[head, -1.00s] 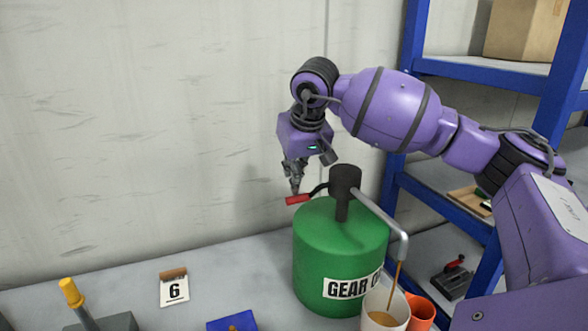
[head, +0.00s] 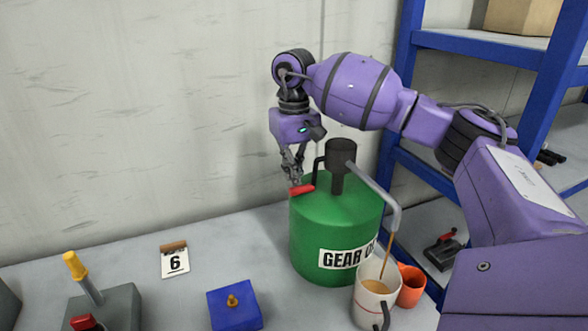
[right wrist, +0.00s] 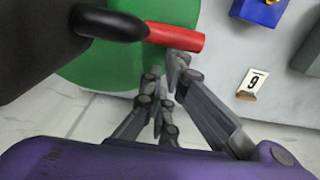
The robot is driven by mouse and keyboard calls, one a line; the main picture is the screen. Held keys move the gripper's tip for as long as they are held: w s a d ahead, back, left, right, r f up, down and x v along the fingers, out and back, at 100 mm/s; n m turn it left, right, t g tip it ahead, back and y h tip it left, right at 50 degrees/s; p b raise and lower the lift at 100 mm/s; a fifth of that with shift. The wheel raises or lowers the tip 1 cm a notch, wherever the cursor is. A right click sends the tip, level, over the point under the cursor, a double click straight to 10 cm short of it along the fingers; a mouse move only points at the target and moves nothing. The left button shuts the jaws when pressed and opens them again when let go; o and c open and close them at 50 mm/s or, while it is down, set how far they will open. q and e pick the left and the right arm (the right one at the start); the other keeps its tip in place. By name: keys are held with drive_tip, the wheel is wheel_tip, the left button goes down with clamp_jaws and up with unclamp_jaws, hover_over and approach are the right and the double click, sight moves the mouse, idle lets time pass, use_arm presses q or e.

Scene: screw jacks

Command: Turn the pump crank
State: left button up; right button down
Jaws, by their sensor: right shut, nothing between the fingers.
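The pump's crank has a black arm and a red handle (head: 302,190). It sits on the left side of the dark pump head (head: 340,152), on the green gear oil drum (head: 312,235). My right gripper (head: 294,183) is shut and empty, with its fingertips at the red handle. In the right wrist view, the fingertips (right wrist: 178,80) lie beside the red handle (right wrist: 177,37), not around it; contact is unclear. Brown oil runs from the grey spout (head: 396,217) into a white mug (head: 367,305), which holds brown liquid. My left gripper is out of view.
An orange cup (head: 411,287) stands beside the mug. A blue block (head: 234,308), a number 6 card (head: 174,261) and a grey box with a yellow-topped lever (head: 120,303) are left of the drum. Blue shelving (head: 470,39) stands at right, a wall behind.

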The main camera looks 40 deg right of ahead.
drive_tip(key=shift+g, duration=0.3)
drive_tip(key=shift+s+f, duration=0.1)
drive_tip(key=shift+s, duration=0.05)
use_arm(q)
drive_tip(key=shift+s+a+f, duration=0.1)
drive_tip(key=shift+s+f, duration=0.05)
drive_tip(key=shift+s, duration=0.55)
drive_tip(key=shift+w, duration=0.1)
